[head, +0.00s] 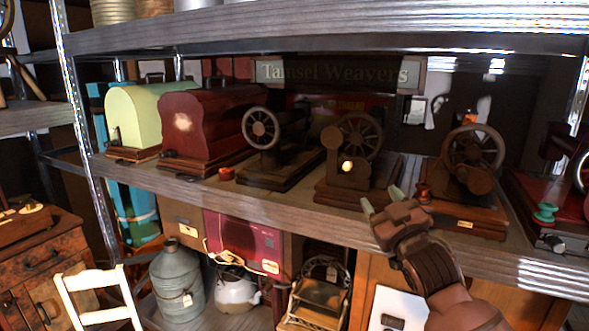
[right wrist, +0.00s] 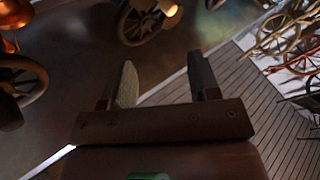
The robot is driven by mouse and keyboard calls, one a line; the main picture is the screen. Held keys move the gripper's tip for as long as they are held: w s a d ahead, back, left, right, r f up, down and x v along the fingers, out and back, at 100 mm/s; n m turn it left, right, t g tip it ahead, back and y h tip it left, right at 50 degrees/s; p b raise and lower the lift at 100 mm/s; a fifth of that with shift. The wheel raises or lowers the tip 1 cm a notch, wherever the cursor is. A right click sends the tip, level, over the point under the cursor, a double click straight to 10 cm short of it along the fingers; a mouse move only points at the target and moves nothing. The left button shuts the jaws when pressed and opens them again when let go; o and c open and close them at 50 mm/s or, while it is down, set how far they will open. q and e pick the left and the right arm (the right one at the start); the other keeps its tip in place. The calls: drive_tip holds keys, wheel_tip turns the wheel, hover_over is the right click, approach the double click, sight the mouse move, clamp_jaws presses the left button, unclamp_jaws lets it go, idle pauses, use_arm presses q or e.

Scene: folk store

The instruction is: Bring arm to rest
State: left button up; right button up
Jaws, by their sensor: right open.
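My right gripper (head: 382,200) comes in from the lower right in the head view, in front of the edge of the middle shelf (head: 300,218). My left gripper is in neither view.
The shelf holds old sewing machines, one with a wheel (head: 473,150) close to my right gripper, a red case (head: 205,120) and a pale green case (head: 137,115). A red spool (head: 423,193) stands nearby. Below are a grey metal can (head: 177,285) and a white chair (head: 93,300).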

drive_tip(key=s+d+f+m+g+h, duration=0.1)
drive_tip(key=s+d+f, duration=0.15)
drive_tip(key=f, duration=0.45)
drive_tip(key=s+d+f+m+g+h, duration=0.1)
drive_tip(key=s+f, duration=0.2)
drive_tip(key=f, duration=0.4)
drive_tip(key=s+d+f+m+g+h, duration=0.2)
drive_tip(key=s+d+f+g, duration=0.1)
drive_tip(key=s+f, duration=1)
drive_tip(key=s+d+f+m+g+h, duration=0.2)
drive_tip(key=s+d+f+g, duration=0.1)
drive_tip(key=s+f, duration=1.1)
drive_tip(key=shift+d+f+m+g, duration=0.25)
drive_tip(key=shift+d+m+g, duration=0.05)
drive_tip(key=shift+d+g, duration=0.1)
